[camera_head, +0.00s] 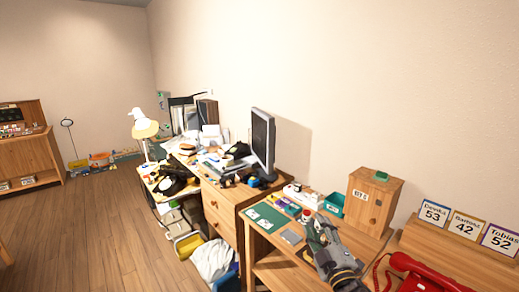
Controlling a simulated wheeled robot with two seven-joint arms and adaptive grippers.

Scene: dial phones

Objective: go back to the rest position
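My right gripper (319,228) reaches in from the bottom right and shows over the small wooden table (265,252). Its fingers are small and dark here, with red and pale bits by the tips, so I cannot tell whether it is open, shut or holding something. My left gripper is out of view. A red phone (425,276) is at the bottom right, to the right of my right gripper and partly cut off by the frame. A black phone (172,184) sits on the far desk.
Name cards for Devika (433,213), Bastian (466,225) and Tobias (499,239) stand at right. A wooden box (373,198), a teal bin (333,204) and a monitor (263,142) stand near the wall. Open wooden floor (105,235) lies at left.

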